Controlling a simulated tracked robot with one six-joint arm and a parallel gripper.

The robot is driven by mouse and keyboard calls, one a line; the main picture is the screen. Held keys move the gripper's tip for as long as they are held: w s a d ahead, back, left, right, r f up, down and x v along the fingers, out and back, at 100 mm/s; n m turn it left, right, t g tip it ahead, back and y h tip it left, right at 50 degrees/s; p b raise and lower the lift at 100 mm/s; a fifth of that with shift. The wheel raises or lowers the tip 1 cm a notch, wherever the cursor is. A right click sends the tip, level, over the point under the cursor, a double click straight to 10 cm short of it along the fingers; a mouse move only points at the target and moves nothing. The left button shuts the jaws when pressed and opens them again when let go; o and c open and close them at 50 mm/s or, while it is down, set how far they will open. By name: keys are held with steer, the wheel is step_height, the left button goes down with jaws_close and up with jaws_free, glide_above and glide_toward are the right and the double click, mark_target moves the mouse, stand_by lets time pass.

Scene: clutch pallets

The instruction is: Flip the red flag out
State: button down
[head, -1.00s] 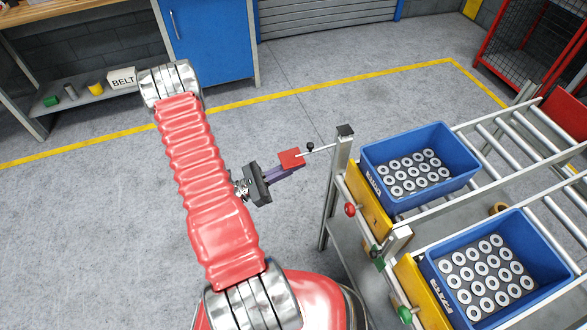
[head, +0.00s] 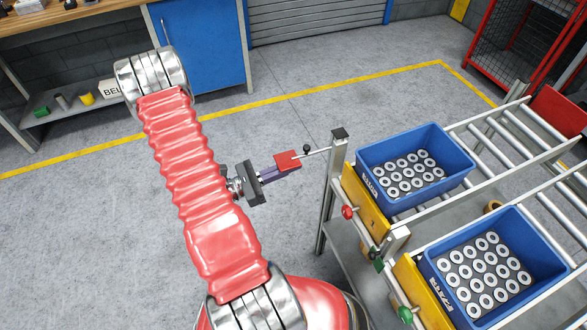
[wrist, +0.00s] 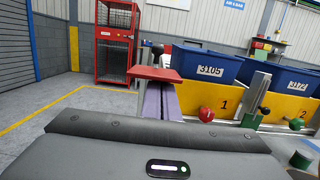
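The red flag (head: 286,160) is a small flat plate on a thin rod that reaches left from a grey post (head: 336,165) at the end of the roller rack. A black knob sits on the rod. In the wrist view the flag (wrist: 153,73) lies across the top of my purple fingers and hides their tips. My gripper (head: 292,168) is at the flag, its fingers under or against it; I cannot tell exact contact. In the wrist view the two fingers (wrist: 160,98) lie side by side with only a thin line between them, and nothing shows held there.
Two blue crates of ring-shaped parts, one nearer the back (head: 463,160) and one nearer the front (head: 560,262), stand on rollers behind yellow plates. A red knob (head: 347,212) and a green knob (head: 405,313) stick out in front. The floor left of the post is clear.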

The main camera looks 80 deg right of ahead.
steer(key=shift+r, duration=0.4)
steer(key=shift+w, duration=0.1)
steer(key=shift+f, duration=0.85)
steer(key=w+a+f, duration=0.4)
steer(key=w+f, duration=0.1)
steer(key=w, duration=0.3)
steer(key=shift+w+a+f, duration=0.15)
steer(key=shift+w+a, duration=0.05)
steer(key=shift+a, duration=0.2)
steer(key=shift+f, duration=0.15)
